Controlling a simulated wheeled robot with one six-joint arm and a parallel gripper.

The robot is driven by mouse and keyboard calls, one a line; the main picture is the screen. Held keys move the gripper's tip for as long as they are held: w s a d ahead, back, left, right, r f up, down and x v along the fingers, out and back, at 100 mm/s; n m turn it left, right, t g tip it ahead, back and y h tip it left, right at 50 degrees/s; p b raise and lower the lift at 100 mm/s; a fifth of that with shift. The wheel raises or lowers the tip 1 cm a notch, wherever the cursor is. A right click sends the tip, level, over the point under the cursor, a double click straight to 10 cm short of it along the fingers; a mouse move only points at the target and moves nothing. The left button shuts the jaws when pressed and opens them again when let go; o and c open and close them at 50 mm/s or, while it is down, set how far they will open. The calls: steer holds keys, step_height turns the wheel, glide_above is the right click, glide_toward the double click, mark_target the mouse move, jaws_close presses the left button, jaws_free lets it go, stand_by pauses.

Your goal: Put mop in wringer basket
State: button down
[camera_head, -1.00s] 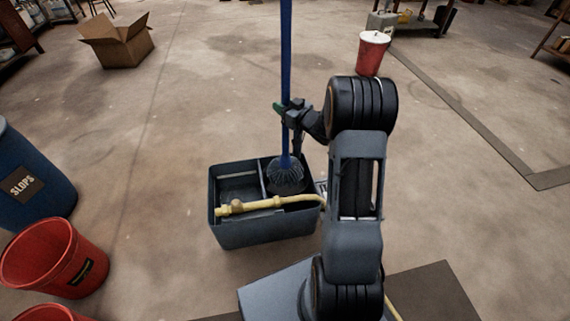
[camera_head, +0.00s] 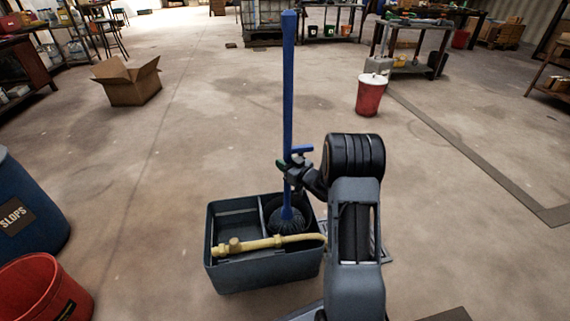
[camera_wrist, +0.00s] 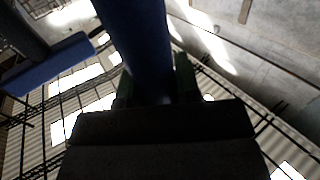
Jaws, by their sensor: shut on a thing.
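The mop has a long blue handle (camera_head: 288,80) and a grey stringy head (camera_head: 289,221). My gripper (camera_head: 288,166) is shut on the lower part of the handle, above the tub rim. The handle stands nearly upright; it also shows large in the wrist view (camera_wrist: 140,45), between green finger pads. The grey tub (camera_head: 262,270) has a left and a right compartment. The mop head is at the right compartment, below rim level as it appears, with its lower part partly hidden by a yellow hose. I cannot tell whether it touches the bottom, nor make out a separate basket.
The yellow hose (camera_head: 262,243) with a fitting lies across the tub's front. A blue slops drum (camera_head: 30,205) and red bucket (camera_head: 40,290) stand at left. A red lidded container (camera_head: 370,97) and open cardboard box (camera_head: 128,82) stand further back. The floor between is clear.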

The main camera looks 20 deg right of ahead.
steer(key=shift+f, duration=0.15)
steer(key=c, duration=0.8)
jaws_free()
